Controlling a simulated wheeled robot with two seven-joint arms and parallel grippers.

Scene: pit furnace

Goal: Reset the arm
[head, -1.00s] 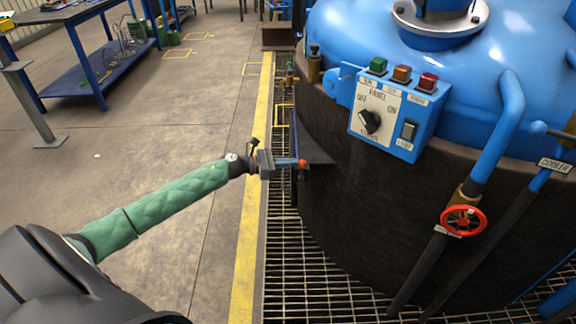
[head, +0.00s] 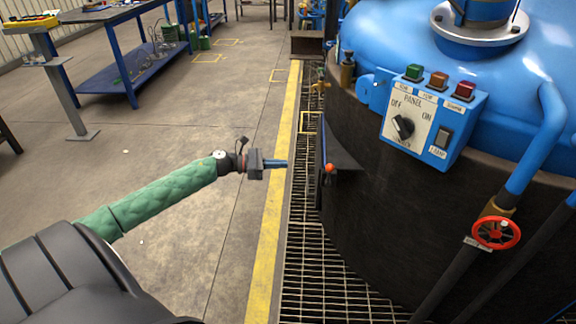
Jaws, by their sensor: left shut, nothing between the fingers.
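My left gripper (head: 278,163) is at the end of the green-sleeved left arm, which reaches in from the lower left. Its blue fingers are shut with nothing between them. They point right, toward the dark furnace body (head: 385,210). A small orange-red knob (head: 329,168) sits on a dark bracket at the furnace's left side, and a gap separates it from the fingertips in the picture. My right gripper is not in view.
The blue panel (head: 425,118) with a dial and coloured buttons is on the furnace. A red valve wheel (head: 496,233) is at lower right. Metal grating (head: 315,275) and a yellow line (head: 268,245) run along the furnace. Blue workbenches (head: 130,75) stand at back left; the concrete floor between is clear.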

